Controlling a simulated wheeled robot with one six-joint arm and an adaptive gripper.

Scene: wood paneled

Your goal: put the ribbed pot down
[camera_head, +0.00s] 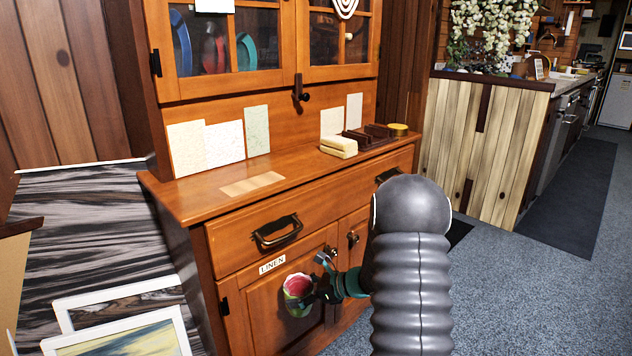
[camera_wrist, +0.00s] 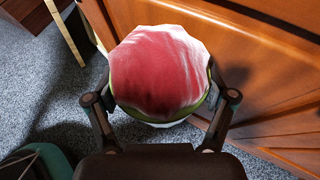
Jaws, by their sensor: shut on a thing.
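The ribbed pot (camera_head: 297,291) is small, with a pink-red inside and a pale green and white outside, in front of the cabinet's lower door in the head view. In the wrist view the pot (camera_wrist: 160,72) fills the space between the fingers, its red face towards the camera. My gripper (camera_head: 311,296) is shut on the pot, one finger on each side in the wrist view (camera_wrist: 160,100). The pot is held in the air, below the countertop's height. Its underside is hidden.
A wooden cabinet has a countertop (camera_head: 205,198) with a striped patch (camera_head: 252,184), yellow blocks (camera_head: 339,147), a dark tray (camera_head: 366,136) and a round gold tin (camera_head: 398,130). The counter's left front is clear. Framed pictures (camera_head: 120,335) lean at lower left. Blue-grey carpet (camera_head: 530,300) is open at right.

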